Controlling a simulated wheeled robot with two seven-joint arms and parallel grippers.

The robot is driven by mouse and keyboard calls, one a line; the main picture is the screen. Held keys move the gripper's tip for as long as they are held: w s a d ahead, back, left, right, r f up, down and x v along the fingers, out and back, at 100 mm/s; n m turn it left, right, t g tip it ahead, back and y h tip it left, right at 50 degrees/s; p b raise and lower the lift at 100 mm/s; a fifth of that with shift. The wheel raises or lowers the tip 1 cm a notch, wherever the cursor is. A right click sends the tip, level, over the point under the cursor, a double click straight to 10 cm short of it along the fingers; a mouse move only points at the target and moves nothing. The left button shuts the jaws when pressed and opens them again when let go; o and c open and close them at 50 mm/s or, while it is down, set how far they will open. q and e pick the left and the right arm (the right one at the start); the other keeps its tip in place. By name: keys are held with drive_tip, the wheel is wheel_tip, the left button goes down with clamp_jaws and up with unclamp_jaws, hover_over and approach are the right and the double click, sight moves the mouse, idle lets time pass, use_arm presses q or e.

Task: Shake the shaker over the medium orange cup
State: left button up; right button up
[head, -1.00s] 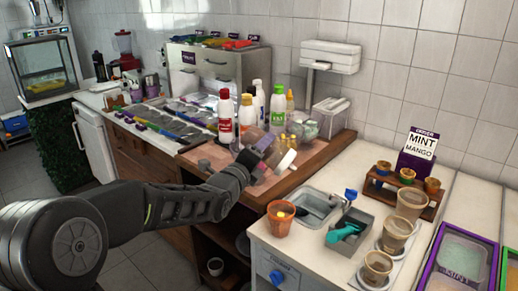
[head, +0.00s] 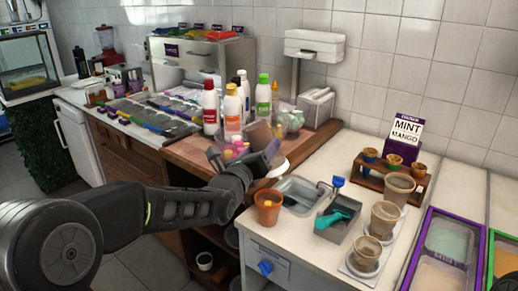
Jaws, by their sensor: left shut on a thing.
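My left gripper (head: 266,163) is shut on the shaker, above the wooden counter's right end. Most of the shaker is hidden behind the gripper; its white end (head: 280,169) shows at the right, and I cannot tell its exact tilt. An orange cup (head: 268,214) stands upright on the white counter just below the gripper, with something orange-yellow inside. The white end is above and slightly right of the cup in the picture; I cannot tell whether it is directly over it. My right gripper is not in view.
A small sink (head: 300,192) and a grey bin with a teal scoop (head: 333,217) are right of the cup. Clear cups (head: 367,254) stand farther right. Sauce bottles (head: 211,107) stand behind the gripper. A wooden cone rack (head: 391,182) is at the back right.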

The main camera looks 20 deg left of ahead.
sight(261, 127)
use_arm(q)
drive_tip(key=shift+r+p, duration=2.1)
drive_tip(key=shift+r, duration=1.1)
wheel_tip(261, 127, down, 8)
drive_tip(key=b, duration=0.6)
drive_tip(key=shift+r, duration=0.25)
drive_tip(key=shift+r, duration=0.1)
drive_tip(key=shift+r+p, duration=2.65)
drive_tip(key=shift+r, duration=1.1)
drive_tip(key=shift+f, duration=0.15)
wheel_tip(261, 127, down, 8)
drive_tip(key=b, duration=0.7)
